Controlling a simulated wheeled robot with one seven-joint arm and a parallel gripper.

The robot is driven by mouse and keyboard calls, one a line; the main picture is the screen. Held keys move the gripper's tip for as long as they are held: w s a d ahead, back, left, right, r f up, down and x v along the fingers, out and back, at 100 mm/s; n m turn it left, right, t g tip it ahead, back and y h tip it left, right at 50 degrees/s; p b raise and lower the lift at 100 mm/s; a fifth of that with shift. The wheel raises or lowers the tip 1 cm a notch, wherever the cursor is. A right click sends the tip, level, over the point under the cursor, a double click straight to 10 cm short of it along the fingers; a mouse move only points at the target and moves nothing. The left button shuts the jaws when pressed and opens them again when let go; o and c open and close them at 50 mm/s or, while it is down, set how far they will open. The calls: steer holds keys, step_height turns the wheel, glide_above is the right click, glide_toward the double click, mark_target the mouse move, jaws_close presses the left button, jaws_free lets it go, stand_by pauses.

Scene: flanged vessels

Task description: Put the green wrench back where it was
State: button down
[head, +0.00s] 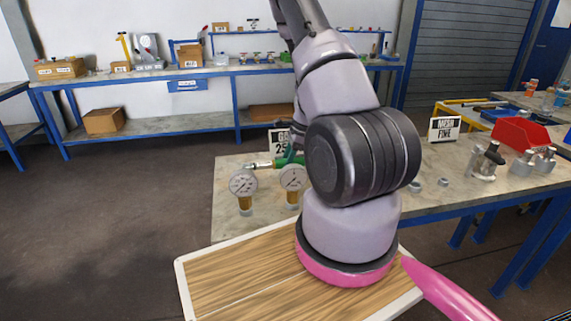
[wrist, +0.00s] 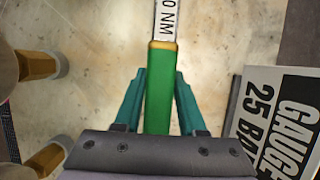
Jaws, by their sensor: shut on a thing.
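The green wrench (wrist: 160,85) has a green grip, a yellowish collar and a pale shaft with a label ending in "0 NM". My gripper (wrist: 160,75) has teal fingers on both sides of the green grip and is shut on it. The shaft points away from my gripper, and its far end is out of the wrist view. In the head view the wrench (head: 260,164) lies across just behind two gauges, over the near workbench, partly hidden by my arm. I cannot tell whether it touches the bench top.
Two pressure gauges (head: 243,184) (head: 292,178) with brass stems stand on the workbench (head: 228,220), close in front of the wrench. A "GAUGE 25 BAR" sign (wrist: 275,125) stands close to the right of my gripper in the wrist view. Nuts, clamps and a red bin (head: 520,133) are farther right.

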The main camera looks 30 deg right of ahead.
steer(key=shift+f, duration=0.4)
steer(key=shift+c, duration=2)
jaws_free()
